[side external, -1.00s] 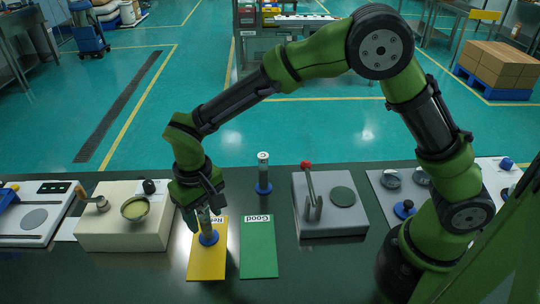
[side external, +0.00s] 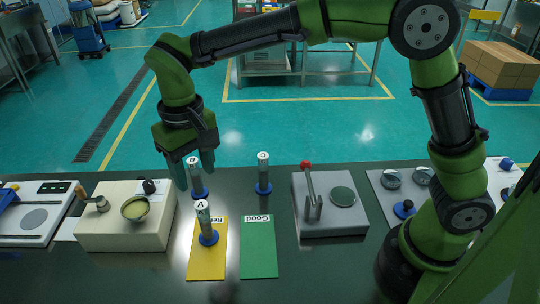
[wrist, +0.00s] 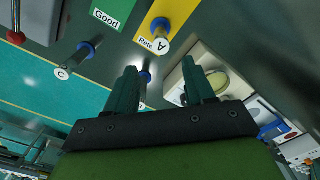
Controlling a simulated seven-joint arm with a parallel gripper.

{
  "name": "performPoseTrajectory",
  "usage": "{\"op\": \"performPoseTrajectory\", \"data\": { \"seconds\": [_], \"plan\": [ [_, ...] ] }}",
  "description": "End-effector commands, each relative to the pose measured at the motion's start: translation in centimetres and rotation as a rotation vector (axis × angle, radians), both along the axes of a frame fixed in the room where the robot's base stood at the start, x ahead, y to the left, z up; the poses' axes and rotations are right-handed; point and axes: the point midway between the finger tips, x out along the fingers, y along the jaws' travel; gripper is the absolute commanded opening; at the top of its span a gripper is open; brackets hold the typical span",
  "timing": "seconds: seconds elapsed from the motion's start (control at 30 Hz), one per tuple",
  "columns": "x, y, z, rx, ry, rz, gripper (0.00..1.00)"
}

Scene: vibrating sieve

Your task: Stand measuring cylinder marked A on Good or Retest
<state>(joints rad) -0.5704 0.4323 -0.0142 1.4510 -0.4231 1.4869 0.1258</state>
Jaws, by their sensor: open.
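The measuring cylinder marked A (side external: 204,221) stands upright on its blue base on the yellow Retest mat (side external: 207,264). In the wrist view cylinder A (wrist: 160,34) shows on the same mat, clear of my fingers. The green Good mat (side external: 258,252) lies to its right, with nothing on it. My gripper (side external: 193,174) is open, raised behind cylinder A and apart from it. In the wrist view my open fingers (wrist: 160,68) point toward another cylinder (wrist: 145,77), which one finger partly hides.
That other cylinder (side external: 197,185) stands behind the yellow mat, close under my gripper. A cylinder marked C (side external: 263,174) stands behind the green mat. A cream block with a bowl (side external: 124,222) is at left. A grey device with a red-knobbed lever (side external: 330,217) is at right.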

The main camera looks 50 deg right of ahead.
Motion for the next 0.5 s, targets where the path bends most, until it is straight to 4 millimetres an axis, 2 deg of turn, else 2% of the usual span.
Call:
{"op": "performPoseTrajectory", "data": {
  "seconds": [0.13,0.23,0.4,0.5],
  "plan": [
    [-0.6,-3.0,2.4,0.045,-0.042,-0.032,0.54],
    [-2.0,-6.7,4.8,0.101,-0.105,-0.073,0.54],
    [-6.0,-13.1,7.4,0.195,-0.248,-0.158,0.54],
    [-8.9,-16.1,7.8,0.234,-0.342,-0.21,0.54]
  ]
}}
